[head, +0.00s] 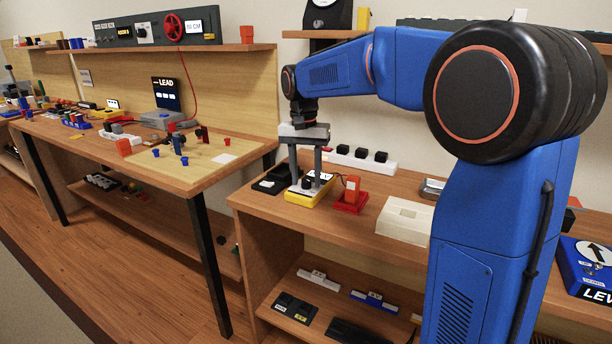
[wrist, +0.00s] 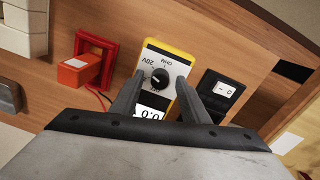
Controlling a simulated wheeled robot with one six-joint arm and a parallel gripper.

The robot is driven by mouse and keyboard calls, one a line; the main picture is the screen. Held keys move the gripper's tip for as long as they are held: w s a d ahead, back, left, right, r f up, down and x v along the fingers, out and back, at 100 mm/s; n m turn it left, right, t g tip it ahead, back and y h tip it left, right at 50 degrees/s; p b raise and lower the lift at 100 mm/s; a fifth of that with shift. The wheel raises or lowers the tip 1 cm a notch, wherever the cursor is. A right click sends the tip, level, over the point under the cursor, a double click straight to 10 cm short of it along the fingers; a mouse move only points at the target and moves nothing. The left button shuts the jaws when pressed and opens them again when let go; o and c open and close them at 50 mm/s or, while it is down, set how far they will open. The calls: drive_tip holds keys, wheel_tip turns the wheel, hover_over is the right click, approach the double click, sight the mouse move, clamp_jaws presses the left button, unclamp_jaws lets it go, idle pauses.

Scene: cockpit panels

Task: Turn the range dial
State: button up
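The range dial (wrist: 159,78) is a round black knob on the light face of a yellow-edged meter (wrist: 173,50). Labels reading OHM and 20V stand near it, and a display (wrist: 151,114) lies nearer my gripper. The knob's exact pointer direction is too small to tell. My gripper (wrist: 160,82) is open, with one finger on each side of the dial and a gap to each. In the head view, my gripper (head: 305,183) points down over the yellow meter (head: 308,198) on the workbench. Whether the fingertips touch the meter's face cannot be told.
A red stand with an orange block (head: 350,194) is close right of the meter. A black switch box (head: 271,181) is close left. A white strip with black knobs (head: 361,159) lies behind, and a cream tray (head: 405,220) sits further right.

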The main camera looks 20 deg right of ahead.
sight(308, 179)
drive_tip(key=shift+r, duration=0.1)
wheel_tip(308, 179, up, 17)
drive_tip(key=shift+w+a, duration=0.15)
drive_tip(key=shift+a, duration=0.1)
idle(0.4)
drive_tip(key=shift+r, duration=0.1)
idle(0.3)
drive_tip(key=f+n, duration=0.4)
drive_tip(key=f, duration=0.1)
drive_tip(key=f+n, duration=0.5)
drive_tip(key=f, duration=0.1)
drive_tip(key=f+n, duration=0.4)
drive_tip(key=f, duration=0.2)
drive_tip(key=shift+s+d+f+y, duration=0.2)
drive_tip(key=shift+d+f+y, duration=0.05)
drive_tip(key=shift+d+y, duration=0.15)
idle(0.4)
drive_tip(key=shift+c, duration=0.2)
clamp_jaws()
